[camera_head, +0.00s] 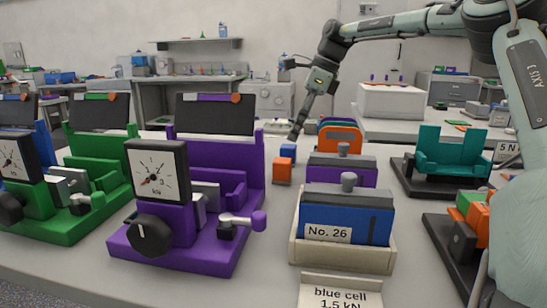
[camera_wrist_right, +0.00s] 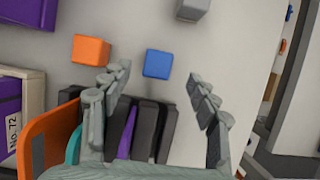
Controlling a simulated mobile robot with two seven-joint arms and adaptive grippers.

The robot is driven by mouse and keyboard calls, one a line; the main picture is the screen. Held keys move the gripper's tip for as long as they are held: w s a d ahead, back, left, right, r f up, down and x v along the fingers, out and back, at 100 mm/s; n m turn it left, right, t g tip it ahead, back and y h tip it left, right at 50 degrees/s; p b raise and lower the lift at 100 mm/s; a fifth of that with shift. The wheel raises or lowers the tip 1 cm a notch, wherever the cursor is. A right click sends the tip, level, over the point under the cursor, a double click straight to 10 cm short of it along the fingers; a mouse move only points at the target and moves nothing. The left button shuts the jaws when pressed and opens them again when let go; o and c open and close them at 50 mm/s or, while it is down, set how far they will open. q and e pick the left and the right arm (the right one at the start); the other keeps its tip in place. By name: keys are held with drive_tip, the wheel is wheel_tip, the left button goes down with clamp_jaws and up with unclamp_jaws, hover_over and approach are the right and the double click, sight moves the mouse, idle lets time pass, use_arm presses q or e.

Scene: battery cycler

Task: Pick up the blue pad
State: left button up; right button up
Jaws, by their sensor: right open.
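The blue pad, a small blue block (camera_head: 287,151), sits on the table beyond the purple press, just behind an orange block (camera_head: 282,170). In the right wrist view the blue pad (camera_wrist_right: 158,64) lies ahead of the fingertips, roughly centred between them. My right gripper (camera_head: 298,130) points down from above, close to the blue pad in the head view. In the wrist view my right gripper (camera_wrist_right: 157,85) is open, its two fingers wide apart with nothing held. The exact gap to the pad cannot be told. My left gripper is not in view.
The orange block (camera_wrist_right: 91,50) is close to the left finger. A grey block (camera_wrist_right: 193,9) lies farther off. The purple press (camera_head: 180,256), a tray (camera_head: 340,256) with a blue No. 26 cell, and a teal fixture (camera_head: 450,150) stand around. Dark upright plates (camera_wrist_right: 150,130) show between my fingers.

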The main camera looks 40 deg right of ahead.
drive_tip(key=x, duration=0.5)
drive_tip(key=shift+s+f, duration=0.2)
drive_tip(key=shift+f, duration=0.25)
drive_tip(key=shift+w+a+f, duration=0.15)
drive_tip(key=shift+w+f, duration=0.05)
drive_tip(key=shift+f, duration=0.25)
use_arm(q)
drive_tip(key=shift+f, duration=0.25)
use_arm(e)
drive_tip(key=c, duration=1.3)
drive_tip(key=shift+o, duration=0.2)
drive_tip(key=shift+r, duration=0.2)
wheel_tip(320, 180, up, 10)
drive_tip(key=shift+r+p, duration=0.1)
drive_tip(key=shift+p, duration=0.25)
wheel_tip(320, 180, up, 7)
drive_tip(key=p, duration=0.1)
hover_over(291, 146)
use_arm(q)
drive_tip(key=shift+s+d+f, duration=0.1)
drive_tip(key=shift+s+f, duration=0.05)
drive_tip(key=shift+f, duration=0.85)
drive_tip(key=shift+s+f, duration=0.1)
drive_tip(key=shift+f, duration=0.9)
use_arm(e)
drive_tip(key=shift+w+a+r, duration=0.1)
drive_tip(key=shift+w+r, duration=0.15)
drive_tip(key=shift+w, duration=0.1)
